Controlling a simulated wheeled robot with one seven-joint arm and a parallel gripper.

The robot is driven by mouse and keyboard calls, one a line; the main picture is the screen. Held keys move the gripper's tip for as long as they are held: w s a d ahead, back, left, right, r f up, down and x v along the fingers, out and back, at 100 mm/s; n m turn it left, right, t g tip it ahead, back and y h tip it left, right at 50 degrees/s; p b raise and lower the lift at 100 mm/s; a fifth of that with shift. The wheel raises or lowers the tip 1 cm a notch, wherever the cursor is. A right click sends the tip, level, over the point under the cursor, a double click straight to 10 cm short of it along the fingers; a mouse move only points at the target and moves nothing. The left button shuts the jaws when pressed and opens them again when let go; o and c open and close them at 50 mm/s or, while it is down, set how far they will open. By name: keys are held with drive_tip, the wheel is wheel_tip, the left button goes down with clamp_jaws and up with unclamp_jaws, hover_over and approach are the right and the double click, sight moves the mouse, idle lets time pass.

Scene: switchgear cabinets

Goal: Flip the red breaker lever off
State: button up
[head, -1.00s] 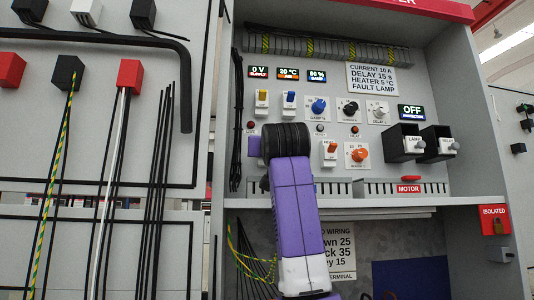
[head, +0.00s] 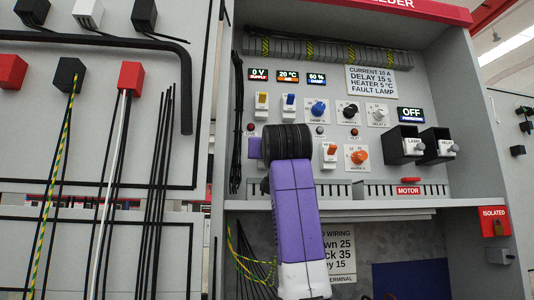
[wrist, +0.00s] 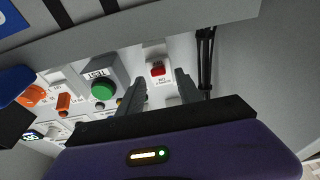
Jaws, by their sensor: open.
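The red lever (wrist: 157,70) sits on a white breaker body with small lettering below it, on the pale panel in the wrist view. My gripper (wrist: 160,77) is open there. Its two grey fingers point toward the panel, one on each side of the lever in the picture, with nothing held. I cannot tell whether a finger touches the breaker. In the head view my purple arm and black wrist joint cover part of the panel, and I cannot make out the red lever or the fingers.
A green button (wrist: 103,90) is left of the fingers in the wrist view, with an orange switch (wrist: 64,103) farther left. Black cables (wrist: 205,60) run to the right. In the head view, an orange knob (head: 360,156) and boxes labelled LAMP (head: 409,146) and RELAY stand right of my arm.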

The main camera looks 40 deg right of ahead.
drive_tip(key=b+v, duration=0.2)
drive_tip(key=v, duration=0.4)
drive_tip(key=shift+s+a+f, duration=0.15)
drive_tip(key=shift+s, duration=0.2)
